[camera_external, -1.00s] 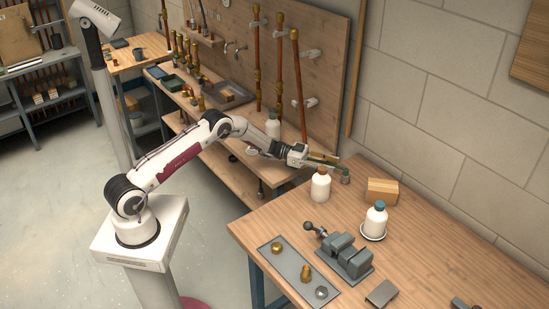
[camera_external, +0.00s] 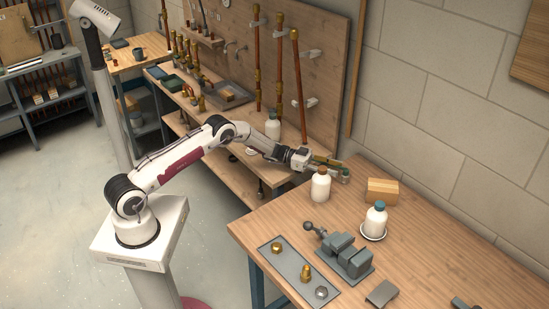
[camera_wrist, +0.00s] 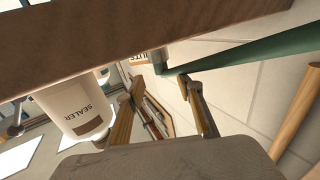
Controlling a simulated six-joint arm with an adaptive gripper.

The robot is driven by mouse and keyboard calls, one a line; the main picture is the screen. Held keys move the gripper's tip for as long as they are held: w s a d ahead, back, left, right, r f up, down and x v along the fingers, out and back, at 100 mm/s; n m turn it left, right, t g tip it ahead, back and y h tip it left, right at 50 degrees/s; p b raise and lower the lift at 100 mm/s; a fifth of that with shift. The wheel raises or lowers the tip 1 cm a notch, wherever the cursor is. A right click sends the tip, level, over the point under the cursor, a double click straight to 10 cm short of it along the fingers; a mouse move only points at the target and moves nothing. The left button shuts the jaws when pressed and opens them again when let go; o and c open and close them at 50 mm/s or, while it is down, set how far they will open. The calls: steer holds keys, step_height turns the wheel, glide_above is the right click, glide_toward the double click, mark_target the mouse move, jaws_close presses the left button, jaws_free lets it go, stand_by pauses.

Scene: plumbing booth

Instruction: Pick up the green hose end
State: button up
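The green hose (camera_wrist: 245,52) runs from the upper right of the wrist view to an end near my fingertips, with a pale piece there. My gripper (camera_wrist: 161,80) has its two fingers spread apart, and the hose end lies at or just beyond the tips. I cannot tell whether it is between the fingers or touching them. In the external view my gripper (camera_external: 325,164) is above the far left end of the front workbench, behind a white bottle (camera_external: 320,186). A small green part (camera_external: 345,175) shows at the fingertips, and the rest of the hose is hard to make out.
A white bottle labelled SEALER (camera_wrist: 75,108) is close to my gripper's left in the wrist view. A wooden block (camera_external: 382,191), a blue-capped bottle (camera_external: 376,219), a grey vise (camera_external: 346,258) and a tray (camera_external: 272,244) of fittings are on the bench. Its right side has free room.

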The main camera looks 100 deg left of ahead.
mark_target(345, 174)
steer(key=shift+w, duration=0.1)
stand_by(0.3)
steer(key=shift+w+d+f, duration=0.2)
steer(key=shift+w, duration=0.55)
steer(key=shift+w+d+f, duration=0.15)
steer(key=shift+w+f, duration=0.05)
steer(key=shift+w, duration=0.55)
steer(key=shift+x, duration=1)
jaws_close()
